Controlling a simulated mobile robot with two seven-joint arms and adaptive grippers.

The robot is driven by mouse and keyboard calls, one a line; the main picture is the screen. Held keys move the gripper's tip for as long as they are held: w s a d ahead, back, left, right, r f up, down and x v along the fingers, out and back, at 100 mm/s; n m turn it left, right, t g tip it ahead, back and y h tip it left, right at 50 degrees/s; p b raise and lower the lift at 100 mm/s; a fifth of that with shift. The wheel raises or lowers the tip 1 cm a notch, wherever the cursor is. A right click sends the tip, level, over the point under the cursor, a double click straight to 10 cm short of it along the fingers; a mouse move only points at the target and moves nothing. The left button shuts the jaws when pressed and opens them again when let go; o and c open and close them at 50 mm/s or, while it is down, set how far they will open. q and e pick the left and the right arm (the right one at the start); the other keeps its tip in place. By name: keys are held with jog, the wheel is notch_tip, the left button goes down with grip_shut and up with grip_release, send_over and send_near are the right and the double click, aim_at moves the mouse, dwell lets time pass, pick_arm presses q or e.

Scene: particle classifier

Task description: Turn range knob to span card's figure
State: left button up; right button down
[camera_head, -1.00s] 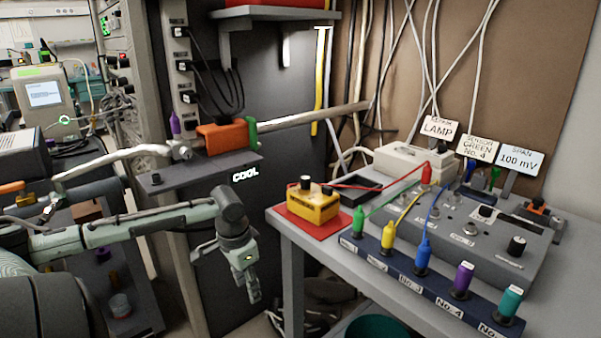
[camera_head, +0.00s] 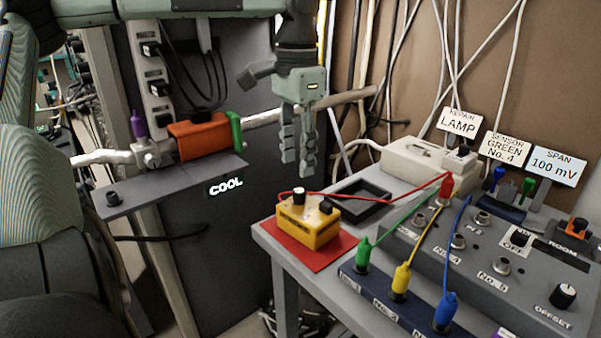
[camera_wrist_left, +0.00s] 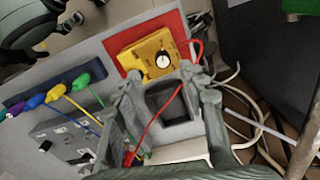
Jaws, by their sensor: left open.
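The span card (camera_head: 555,165) reads "SPAN 100 mV" and stands at the back right of the bench. A yellow box (camera_head: 316,234) sits on a red mat (camera_head: 289,247) at the bench's left corner. It has a white-topped knob (camera_head: 299,196) and a dark knob (camera_head: 326,207); I cannot read which is the range knob. The white knob also shows in the left wrist view (camera_wrist_left: 162,61), its pointer setting unclear. My left gripper (camera_head: 297,170) is open and empty, pointing down above and behind the box, apart from it. My right gripper is not in view.
Red, green, yellow and blue leads cross the bench; the red one runs from the yellow box. A dark empty tray (camera_head: 362,205) lies behind the box. A grey panel (camera_head: 470,265) with an offset knob (camera_head: 563,296) fills the right. A "COOL" shelf (camera_head: 150,195) stands left.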

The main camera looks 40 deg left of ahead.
aim_at(298, 191)
pick_arm(q)
jog(key=shift+w+a+r, duration=0.1)
jog(key=shift+w+a, duration=0.05)
jog(key=shift+w, duration=0.2)
notch_tip(298, 191, down, 8)
jog(key=shift+r, duration=0.25)
grip_shut()
